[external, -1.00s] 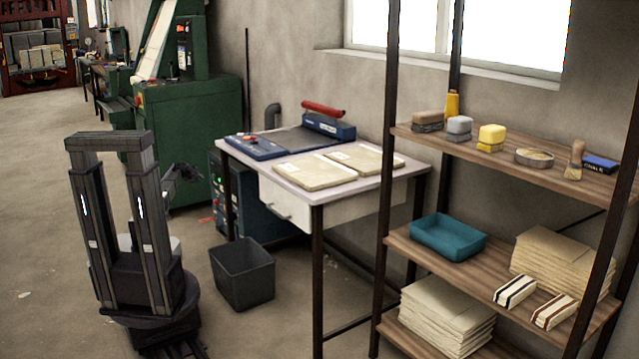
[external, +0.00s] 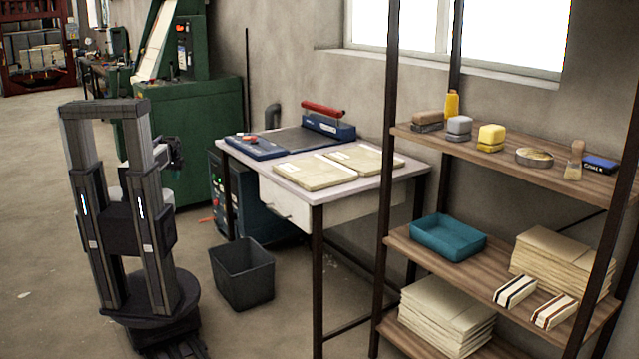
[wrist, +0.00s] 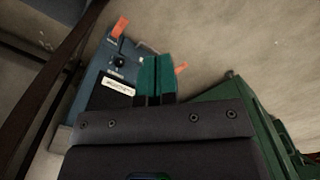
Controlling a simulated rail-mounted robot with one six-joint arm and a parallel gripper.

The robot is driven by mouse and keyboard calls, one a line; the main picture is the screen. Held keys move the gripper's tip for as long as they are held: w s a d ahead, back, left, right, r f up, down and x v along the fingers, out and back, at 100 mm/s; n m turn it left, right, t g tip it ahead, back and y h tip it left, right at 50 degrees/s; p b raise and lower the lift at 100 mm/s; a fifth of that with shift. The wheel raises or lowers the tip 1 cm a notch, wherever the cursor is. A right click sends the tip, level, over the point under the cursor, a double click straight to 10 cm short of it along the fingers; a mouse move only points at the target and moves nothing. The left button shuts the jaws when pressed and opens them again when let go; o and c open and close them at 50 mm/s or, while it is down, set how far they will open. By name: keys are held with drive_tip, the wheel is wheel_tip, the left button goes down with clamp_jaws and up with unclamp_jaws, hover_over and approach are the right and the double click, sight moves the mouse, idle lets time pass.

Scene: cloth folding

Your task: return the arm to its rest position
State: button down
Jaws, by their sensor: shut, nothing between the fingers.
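My gripper (wrist: 155,78) shows in the wrist view with its two teal fingertips side by side, shut, with nothing between them. In the external view my arm is folded close to my column at the left, and its end (external: 172,153) shows just right of the column's upper part. The column hides much of the arm there. The gripper is in the air, apart from the table and its cloths.
A white table (external: 305,198) holds folded cloths (external: 315,171) and a blue press. A black bin (external: 242,274) stands between my base and the table. A green machine (external: 205,130) is behind. A wooden shelf (external: 480,168) is right. Floor at left is clear.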

wheel_tip(320, 180, up, 30)
drive_tip(key=p, duration=2.5)
